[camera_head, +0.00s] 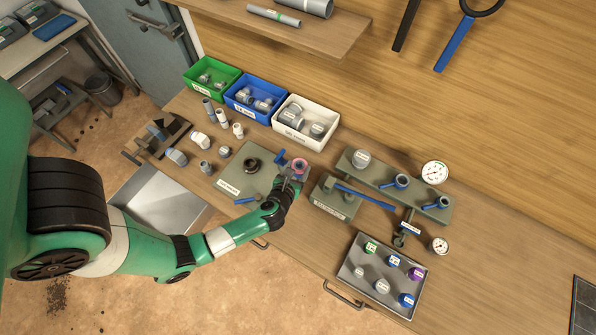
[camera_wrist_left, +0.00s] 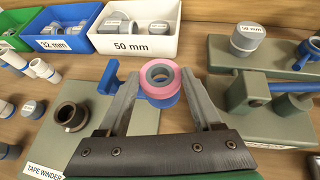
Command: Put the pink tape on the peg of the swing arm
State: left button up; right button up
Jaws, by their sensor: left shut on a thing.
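The pink tape (camera_head: 299,161) is a small ring between the fingertips of my left gripper (camera_head: 296,174). In the left wrist view, the pink tape (camera_wrist_left: 146,85) lies tilted between both fingers of the left gripper (camera_wrist_left: 157,96), which is shut on it. A blue round part (camera_wrist_left: 170,101) shows just below the ring; I cannot tell whether they touch. A long blue bar (camera_head: 364,197), which looks like the swing arm, reaches right from a grey-green block (camera_head: 326,194). I cannot make out its peg clearly. My right gripper is not in view.
The tape winder board (camera_head: 231,175) with a dark spool is left of the gripper. Green (camera_head: 197,87), blue (camera_head: 237,104) and white (camera_head: 284,125) bins stand behind. A valve board (camera_head: 404,184) with gauges and a metal tray (camera_head: 396,303) with capped parts are right. Bench front right is clear.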

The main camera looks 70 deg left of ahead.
aim_at(298, 176)
pick_arm(q)
jog(key=shift+w+a+f, duration=0.15)
jog(key=shift+f, duration=0.15)
notch_tip(298, 176, down, 3)
jog(key=shift+w+a+f+b, duration=0.1)
jog(key=shift+f+b, duration=0.1)
jog(key=shift+b, duration=0.75)
grip_shut()
jog(key=o, duration=1.3)
grip_release()
jog(key=shift+r, duration=0.1)
